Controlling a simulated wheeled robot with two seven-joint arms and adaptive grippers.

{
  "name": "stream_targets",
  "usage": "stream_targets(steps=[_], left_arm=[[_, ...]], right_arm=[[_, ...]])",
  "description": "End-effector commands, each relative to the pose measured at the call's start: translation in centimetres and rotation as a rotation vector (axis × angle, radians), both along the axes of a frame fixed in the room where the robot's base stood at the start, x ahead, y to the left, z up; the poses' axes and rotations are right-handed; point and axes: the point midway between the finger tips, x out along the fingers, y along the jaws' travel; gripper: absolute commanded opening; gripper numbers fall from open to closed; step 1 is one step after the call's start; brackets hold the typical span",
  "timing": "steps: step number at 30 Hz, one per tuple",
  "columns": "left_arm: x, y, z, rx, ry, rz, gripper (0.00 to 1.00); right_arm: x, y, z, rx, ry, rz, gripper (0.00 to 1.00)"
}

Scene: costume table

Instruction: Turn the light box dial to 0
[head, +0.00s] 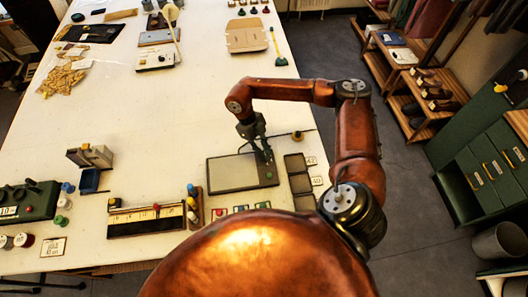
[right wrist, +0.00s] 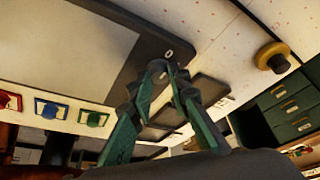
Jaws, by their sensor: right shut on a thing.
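The light box (head: 230,175) is a flat panel with a pale grey face and dark frame, lying on the white table. In the right wrist view its dark frame (right wrist: 140,60) carries a white 0 mark. My right gripper (head: 266,155) reaches down over the box's right part. In the right wrist view its green-padded fingers (right wrist: 165,72) come together on a small grey round piece, the dial (right wrist: 157,66), just beside the 0 mark. The fingers hide most of the dial, so I cannot read its pointer. My left gripper is not in view.
A dark compartment tray (head: 297,172) lies right of the box. A yellow-and-black knob-like thing (head: 297,136) stands beyond it. Coloured cards (head: 240,209) lie in front. A dark green unit (head: 28,201) and a wooden rack (head: 145,222) stand left.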

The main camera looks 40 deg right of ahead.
Motion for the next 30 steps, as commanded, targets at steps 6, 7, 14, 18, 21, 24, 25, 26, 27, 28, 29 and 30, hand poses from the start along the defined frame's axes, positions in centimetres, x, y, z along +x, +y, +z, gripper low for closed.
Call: stream_targets(steps=[6, 7, 14, 18, 21, 24, 25, 26, 27, 28, 29, 30], left_arm=[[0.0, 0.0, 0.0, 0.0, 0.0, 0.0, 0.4], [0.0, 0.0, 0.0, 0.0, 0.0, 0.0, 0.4], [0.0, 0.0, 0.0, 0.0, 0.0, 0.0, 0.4], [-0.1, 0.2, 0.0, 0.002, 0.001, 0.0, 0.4], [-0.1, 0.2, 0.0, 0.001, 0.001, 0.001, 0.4], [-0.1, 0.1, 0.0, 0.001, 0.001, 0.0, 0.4], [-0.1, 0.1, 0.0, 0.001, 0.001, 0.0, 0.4], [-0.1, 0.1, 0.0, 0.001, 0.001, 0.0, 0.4], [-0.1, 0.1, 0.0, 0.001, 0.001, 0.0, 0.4], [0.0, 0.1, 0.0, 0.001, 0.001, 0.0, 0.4], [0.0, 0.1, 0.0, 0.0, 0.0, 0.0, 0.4], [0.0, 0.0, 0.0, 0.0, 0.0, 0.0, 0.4]], right_arm=[[-0.1, 0.0, -0.1, 0.0, 0.002, 0.001, 0.26], [-0.1, 0.0, -0.1, 0.0, 0.001, 0.0, 0.28], [0.0, 0.0, 0.0, 0.0, 0.001, 0.0, 0.34], [0.0, 0.0, 0.0, 0.0, 0.0, -0.001, 0.34], [0.3, 0.1, 0.6, 0.0, -0.001, -0.001, 0.34], [0.9, 0.2, 1.9, 0.0, -0.003, -0.001, 0.34], [1.1, 0.3, 2.4, 0.0, -0.004, -0.001, 0.34], [1.3, 0.4, 2.9, 0.0, -0.004, -0.001, 0.34], [1.6, 0.5, 3.7, 0.0, -0.004, 0.0, 0.34], [1.8, 0.6, 4.3, 0.0, -0.004, 0.0, 0.34], [2.1, 0.6, 4.9, 0.0, -0.003, 0.0, 0.34], [2.4, 0.7, 5.7, -0.001, -0.004, 0.001, 0.34]])
